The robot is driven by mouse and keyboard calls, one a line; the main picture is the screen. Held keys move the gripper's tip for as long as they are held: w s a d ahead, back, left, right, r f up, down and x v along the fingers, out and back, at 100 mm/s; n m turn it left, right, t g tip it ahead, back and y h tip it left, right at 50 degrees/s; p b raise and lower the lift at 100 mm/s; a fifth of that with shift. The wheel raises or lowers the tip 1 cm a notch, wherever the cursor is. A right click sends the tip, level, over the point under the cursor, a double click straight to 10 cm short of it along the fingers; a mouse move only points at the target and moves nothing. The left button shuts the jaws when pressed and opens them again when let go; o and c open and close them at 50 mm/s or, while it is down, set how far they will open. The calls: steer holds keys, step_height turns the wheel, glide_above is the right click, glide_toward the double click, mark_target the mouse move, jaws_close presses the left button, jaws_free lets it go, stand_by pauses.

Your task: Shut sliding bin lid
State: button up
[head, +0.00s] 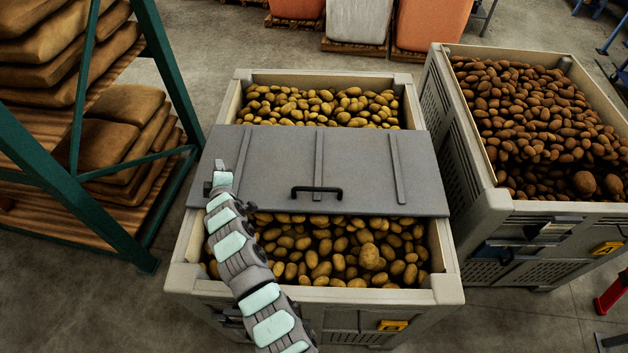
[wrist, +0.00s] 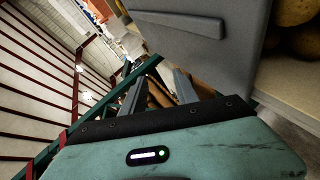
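The grey sliding lid (head: 360,160) lies across the middle of a pale bin (head: 445,285). Potatoes show in the open parts behind it and in front of it. Its black bar handle (head: 317,190) is near the front edge, right of my gripper. My gripper (head: 219,166) is at the lid's left end; contact cannot be told from the head view. In the wrist view, its two fingers (wrist: 157,85) are apart with nothing seen held between them. The lid also shows in the wrist view (wrist: 195,40), beside the fingers to the right.
A second bin (head: 470,150) full of darker potatoes stands close on the right. A green-framed rack (head: 170,75) with stacked brown sacks (head: 115,150) stands close on the left. Large sacks on pallets (head: 357,20) stand behind. Bare floor (head: 80,300) lies at the front left.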

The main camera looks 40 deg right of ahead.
steer(key=s+d+g, duration=0.1)
steer(key=d, duration=0.1)
steer(key=s+d+g+h, duration=0.1)
steer(key=d+g, duration=0.1)
steer(key=d, duration=0.1)
steer(key=s+d+r+g+p, duration=0.1)
steer(key=d+g, duration=0.1)
steer(key=d, duration=0.1)
steer(key=shift+d+h, duration=0.1)
steer(key=shift+h, duration=0.2)
steer(key=s+d+r+g, duration=0.1)
steer(key=s+d+g, duration=0.2)
steer(key=s, duration=0.1)
steer(key=g+y+p, duration=0.1)
steer(key=g+p, duration=0.1)
steer(key=g, duration=0.4)
glide_toward(316, 189)
steer(key=shift+m+g+y, duration=0.3)
steer(key=x, duration=0.5)
steer(key=shift+w+d+f, duration=0.15)
steer(key=shift+d+f, duration=0.15)
steer(key=shift+d, duration=0.05)
steer(key=shift+x, duration=1.05)
steer(key=shift+w, duration=0.15)
steer(key=shift+c, duration=0.2)
jaws_close()
